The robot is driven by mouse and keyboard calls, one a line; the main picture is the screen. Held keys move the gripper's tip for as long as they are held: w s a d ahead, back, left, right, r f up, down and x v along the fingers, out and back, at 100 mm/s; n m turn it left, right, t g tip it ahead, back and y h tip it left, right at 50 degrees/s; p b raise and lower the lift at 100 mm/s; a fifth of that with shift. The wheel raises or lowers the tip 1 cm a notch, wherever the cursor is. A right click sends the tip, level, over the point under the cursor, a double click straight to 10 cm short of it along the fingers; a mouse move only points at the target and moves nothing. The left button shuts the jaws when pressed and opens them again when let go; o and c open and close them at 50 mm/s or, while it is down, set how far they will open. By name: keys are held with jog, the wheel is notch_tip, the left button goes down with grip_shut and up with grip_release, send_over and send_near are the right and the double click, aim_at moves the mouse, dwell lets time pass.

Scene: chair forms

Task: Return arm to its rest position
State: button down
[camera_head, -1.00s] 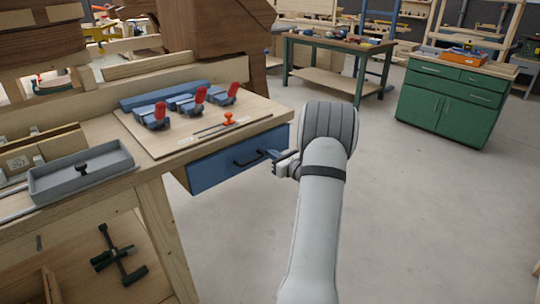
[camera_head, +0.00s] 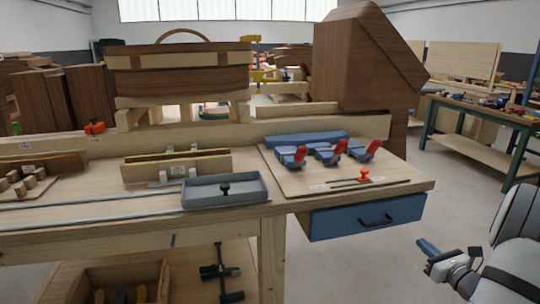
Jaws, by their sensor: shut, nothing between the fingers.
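My gripper (camera_head: 428,247) is at the lower right of the head view, at the end of my white and dark grey arm. It is in free air to the right of the workbench and just right of the blue drawer (camera_head: 366,219). A gap shows between it and the drawer front. Its fingers look closed together, with nothing held. The drawer has a black handle and sits under the bench's right end; I cannot tell whether it is fully shut.
The wooden workbench (camera_head: 130,237) fills the left and middle. A board (camera_head: 290,178) on it holds blue clamps with red handles, next to a grey tray (camera_head: 225,204). A green-legged table (camera_head: 478,155) stands at the back right. Open floor lies between.

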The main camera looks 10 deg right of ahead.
jog(key=w+a+r+n+g+y+p, duration=0.1)
jog(key=a+r+n+g+y, duration=0.2)
jog(key=a, duration=0.5)
jog(key=w+a+r+n+g+y+p, duration=0.1)
jog(key=a+r+n+y, duration=0.2)
jog(key=a+n, duration=0.3)
jog(key=s+a+r+n+g+y+p, duration=0.1)
jog(key=s+a+n+g, duration=0.15)
jog(key=a, duration=0.35)
jog(key=s+a+r+n+g+p, duration=0.1)
jog(key=a+n+g, duration=0.2)
jog(key=a, duration=0.3)
jog(key=s+a+r+n+g+y+p, duration=0.1)
jog(key=s+a+r+n+g, duration=0.15)
jog(key=a, duration=0.35)
jog(key=s+a+r+n+g+h+p, duration=0.1)
jog(key=s+a+r+n+h+p, duration=0.1)
jog(key=s+n+h, duration=0.3)
jog(key=s+a+r+n+g+h+p, duration=0.2)
jog(key=s+a+r+n+h, duration=0.1)
jog(key=s+n, duration=0.7)
jog(key=a+n+h, duration=0.1)
jog(key=n, duration=0.1)
jog(key=shift+s+a+r+n+h+p, duration=0.15)
jog(key=shift+r+n+h+p, duration=0.15)
jog(key=shift+h, duration=0.1)
